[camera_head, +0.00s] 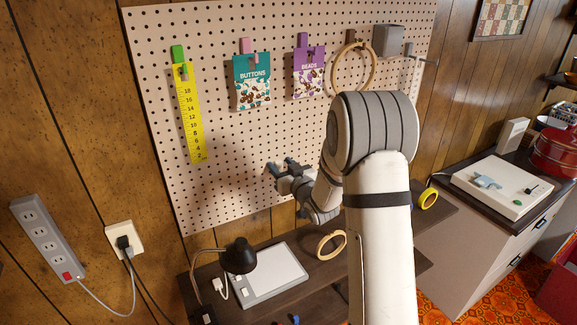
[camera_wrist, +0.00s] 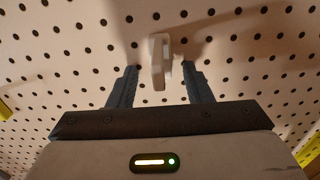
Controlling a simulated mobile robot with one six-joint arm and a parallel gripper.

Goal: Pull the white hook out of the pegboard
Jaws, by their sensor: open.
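The white hook (camera_wrist: 159,62) sticks out of the pegboard in the wrist view. My gripper (camera_wrist: 158,82) is open there, with one dark finger on each side of the hook. Gaps show between the hook and both fingers, and the hook's tip points down toward the palm. In the head view my gripper (camera_head: 281,166) is close to the lower middle of the pegboard (camera_head: 225,185). The white hook cannot be made out in that view.
On the board hang a yellow ruler (camera_head: 187,112), a buttons packet (camera_head: 252,82), a beads packet (camera_head: 308,72) and a wooden hoop (camera_head: 354,68). Below, the dark table (camera_head: 300,300) holds a black lamp (camera_head: 239,256), a white panel (camera_head: 270,274) and another hoop (camera_head: 331,245).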

